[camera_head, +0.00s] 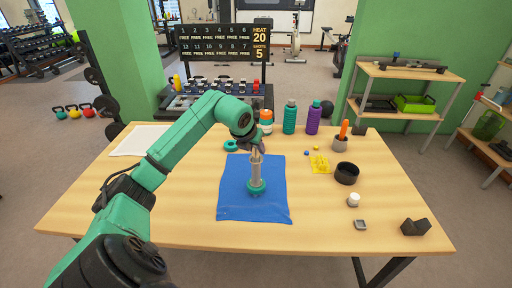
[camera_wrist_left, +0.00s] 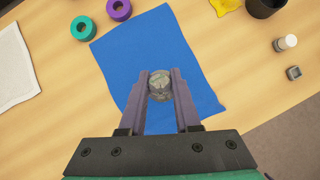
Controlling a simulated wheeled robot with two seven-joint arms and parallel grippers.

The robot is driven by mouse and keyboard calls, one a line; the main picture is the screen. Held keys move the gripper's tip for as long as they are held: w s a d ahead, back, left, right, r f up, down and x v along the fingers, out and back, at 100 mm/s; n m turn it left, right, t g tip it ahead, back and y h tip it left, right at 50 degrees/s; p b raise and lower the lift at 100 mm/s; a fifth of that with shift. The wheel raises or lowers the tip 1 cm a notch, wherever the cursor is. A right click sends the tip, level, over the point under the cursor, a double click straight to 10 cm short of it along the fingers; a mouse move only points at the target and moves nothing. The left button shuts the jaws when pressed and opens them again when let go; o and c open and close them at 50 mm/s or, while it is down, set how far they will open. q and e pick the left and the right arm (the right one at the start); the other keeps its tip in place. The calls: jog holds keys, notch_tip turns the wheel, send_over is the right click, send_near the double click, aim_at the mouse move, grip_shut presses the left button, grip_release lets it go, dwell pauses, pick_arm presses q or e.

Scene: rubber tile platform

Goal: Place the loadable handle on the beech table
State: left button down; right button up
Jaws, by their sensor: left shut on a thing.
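The loadable handle (camera_head: 256,171) is a grey upright bar with a teal disc (camera_head: 257,188) at its lower end. It is over the blue cloth (camera_head: 232,200) on the beech table (camera_head: 185,225); I cannot tell whether its foot touches the cloth. My left gripper (camera_head: 256,150) is shut on the bar's upper part. In the left wrist view, the round grey top of the handle (camera_wrist_left: 160,85) sits between the two fingers (camera_wrist_left: 160,92), above the blue cloth (camera_wrist_left: 125,55). My right gripper is not in view.
A teal ring (camera_head: 231,145) lies behind the cloth; the left wrist view also shows a purple ring (camera_wrist_left: 118,9). Bottles (camera_head: 290,117), a black bowl (camera_head: 346,173), a yellow piece (camera_head: 320,163), a white jar (camera_head: 353,200) and a black block (camera_head: 415,227) stand right. The front left is bare.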

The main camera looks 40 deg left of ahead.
pick_arm(q)
jog(key=shift+f, duration=0.1)
jog(key=shift+s+d+f+b, duration=0.25)
jog(key=shift+f+b, duration=0.2)
jog(key=shift+b, duration=0.25)
jog(key=c, duration=1)
grip_release()
jog(key=shift+s+f, duration=0.1)
jog(key=o, duration=0.4)
jog(key=shift+a+f, duration=0.1)
jog(key=shift+w+a, duration=0.15)
jog(key=shift+w, duration=0.25)
jog(key=shift+s+r+p, duration=0.1)
jog(key=shift+r+p, duration=0.2)
jog(key=shift+r, duration=0.05)
jog(key=shift+r+p, duration=0.6)
jog(key=shift+r, duration=0.05)
jog(key=b+v, duration=0.3)
jog(key=v, duration=0.8)
jog(key=shift+s+r, duration=0.25)
jog(key=shift+r, duration=0.05)
